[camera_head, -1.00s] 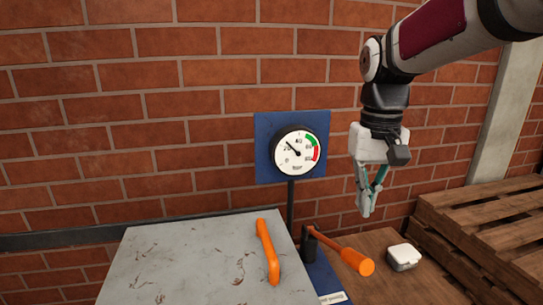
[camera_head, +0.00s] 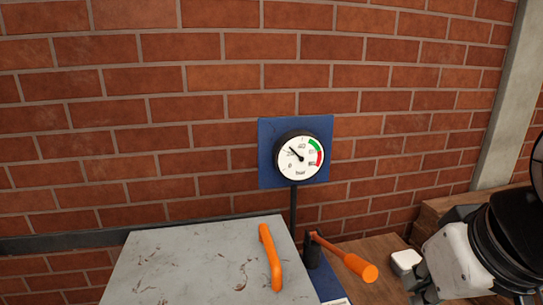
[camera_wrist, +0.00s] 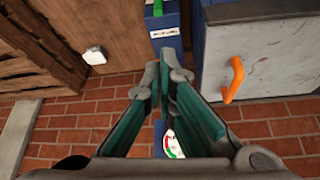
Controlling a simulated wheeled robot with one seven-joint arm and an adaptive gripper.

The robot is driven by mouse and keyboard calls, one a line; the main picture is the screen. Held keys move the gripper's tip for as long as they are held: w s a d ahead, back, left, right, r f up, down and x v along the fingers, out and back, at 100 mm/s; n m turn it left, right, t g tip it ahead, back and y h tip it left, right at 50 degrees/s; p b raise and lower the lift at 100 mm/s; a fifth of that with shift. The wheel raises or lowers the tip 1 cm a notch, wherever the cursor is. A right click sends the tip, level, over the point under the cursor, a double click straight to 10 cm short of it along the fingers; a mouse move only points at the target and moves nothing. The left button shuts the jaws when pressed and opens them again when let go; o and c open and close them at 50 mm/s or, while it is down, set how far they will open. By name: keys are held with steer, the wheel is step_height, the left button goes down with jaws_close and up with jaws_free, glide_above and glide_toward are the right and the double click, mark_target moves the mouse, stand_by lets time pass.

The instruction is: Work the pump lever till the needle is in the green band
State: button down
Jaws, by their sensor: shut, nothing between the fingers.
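The pressure gauge (camera_head: 299,157) has a white dial on a blue board, with a green band at upper right and a red band below it. Its needle points up-left near the 20 mark, outside the green band. The orange pump lever (camera_head: 355,267) slants down to the right from a black pivot (camera_head: 312,252) on the blue pump base (camera_head: 326,279). My gripper (camera_wrist: 162,72) is shut and empty; in the head view it is low at the right, right of the lever and apart from it, fingertips not clear. The gauge dial shows partly behind my fingers in the wrist view (camera_wrist: 172,143).
A grey metal cabinet (camera_head: 190,265) with an orange handle (camera_head: 270,258) stands left of the pump. A small white box (camera_head: 405,262) sits on the wood between lever and gripper. A brick wall (camera_head: 150,110) closes the back; wooden pallets are at right.

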steer(key=shift+r, duration=0.1)
stand_by(0.3)
steer(key=w+a+r+n+g, duration=0.1)
steer(key=w+r+g, duration=0.1)
steer(key=w, duration=0.7)
steer(key=w+a+r+n+g, duration=0.1)
steer(key=w+r+g, duration=0.1)
steer(key=w, duration=0.8)
steer(key=shift+r+h+p, duration=0.3)
steer(key=shift+r+p, duration=0.05)
steer(key=shift+r, duration=0.05)
steer(key=p, duration=0.1)
glide_above(356, 257)
steer(key=w+a, duration=0.1)
steer(key=f, duration=1)
steer(key=shift+w+f, duration=0.1)
steer(key=shift+w, duration=0.1)
steer(key=shift+s+d+f+p, duration=0.15)
steer(key=shift+s+f, duration=0.1)
steer(key=shift+f, duration=0.25)
steer(key=shift+s+d+f+p, duration=0.15)
steer(key=shift+s+f, duration=0.1)
steer(key=shift+f, duration=0.2)
steer(key=shift+s+d+f, duration=0.2)
steer(key=shift+f, duration=0.5)
